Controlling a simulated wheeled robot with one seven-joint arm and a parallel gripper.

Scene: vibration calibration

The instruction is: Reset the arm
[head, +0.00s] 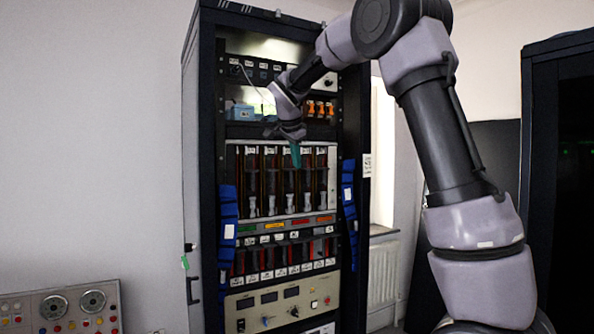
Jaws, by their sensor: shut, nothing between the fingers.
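My gripper (295,155) is in front of the upper middle of an open equipment rack (207,170). Its teal fingertips point down and are shut, with nothing visible between them. My arm rises from the lower right, bends at the top and reaches left and down to the rack front. The gripper hangs before a panel of several tall tube-like units (252,185); whether it touches them cannot be told. The wrist hides part of the shelf behind it.
A blue box (242,112) and orange parts (318,108) sit on the rack's upper shelf. A control panel (62,308) is at lower left. A dark cabinet (560,150) stands at right.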

